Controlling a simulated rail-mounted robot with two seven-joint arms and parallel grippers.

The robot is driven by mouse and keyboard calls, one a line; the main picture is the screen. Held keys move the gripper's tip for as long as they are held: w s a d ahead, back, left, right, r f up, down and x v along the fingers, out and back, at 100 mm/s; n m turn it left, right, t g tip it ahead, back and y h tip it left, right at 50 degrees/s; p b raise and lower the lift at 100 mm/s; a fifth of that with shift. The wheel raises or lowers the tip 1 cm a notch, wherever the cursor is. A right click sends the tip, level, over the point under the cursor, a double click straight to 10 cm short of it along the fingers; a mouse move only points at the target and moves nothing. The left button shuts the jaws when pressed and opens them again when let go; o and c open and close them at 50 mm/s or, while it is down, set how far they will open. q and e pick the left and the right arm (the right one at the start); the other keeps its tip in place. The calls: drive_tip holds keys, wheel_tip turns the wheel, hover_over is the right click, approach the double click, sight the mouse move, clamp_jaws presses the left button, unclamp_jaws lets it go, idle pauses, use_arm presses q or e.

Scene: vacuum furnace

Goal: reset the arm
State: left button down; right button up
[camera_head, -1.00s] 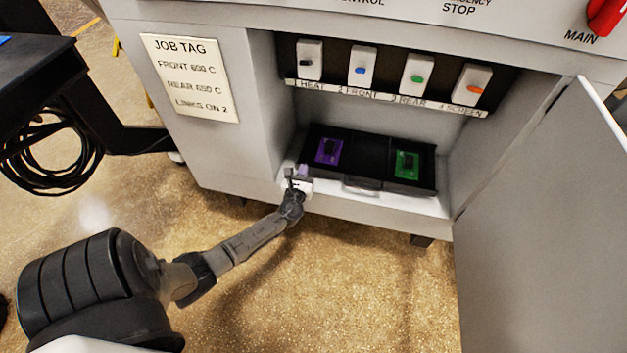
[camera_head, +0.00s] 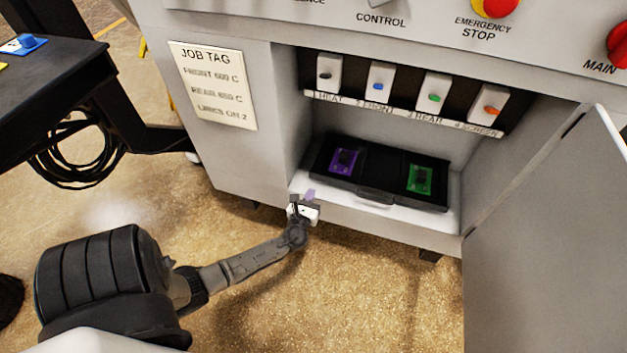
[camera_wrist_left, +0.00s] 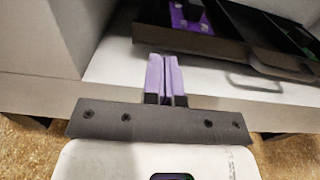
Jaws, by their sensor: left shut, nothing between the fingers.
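My left arm reaches in from the lower left of the head view. Its gripper (camera_head: 309,196) is at the front edge of the open cabinet bay, in front of the black tray (camera_head: 372,192). In the left wrist view the purple fingers (camera_wrist_left: 165,78) are together with nothing between them, over the white shelf (camera_wrist_left: 112,62). The tray lies on that shelf, apart from the fingers, and holds a purple block (camera_head: 343,161) at its left and a green block (camera_head: 420,179) at its right. My right gripper is in neither view.
An open cabinet door (camera_head: 545,235) stands at the right. A row of switches (camera_head: 381,82) is above the tray, with a job tag (camera_head: 213,88) on the panel at left. A black table (camera_head: 45,75) with hanging cables is at the far left. The floor in front is clear.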

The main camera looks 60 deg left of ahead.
use_arm(q)
drive_tip(key=p+v, duration=0.1)
drive_tip(key=v, duration=0.6)
drive_tip(key=shift+s+d+p, duration=0.25)
drive_tip(key=shift+p, duration=0.15)
drive_tip(key=shift+w+r, duration=0.1)
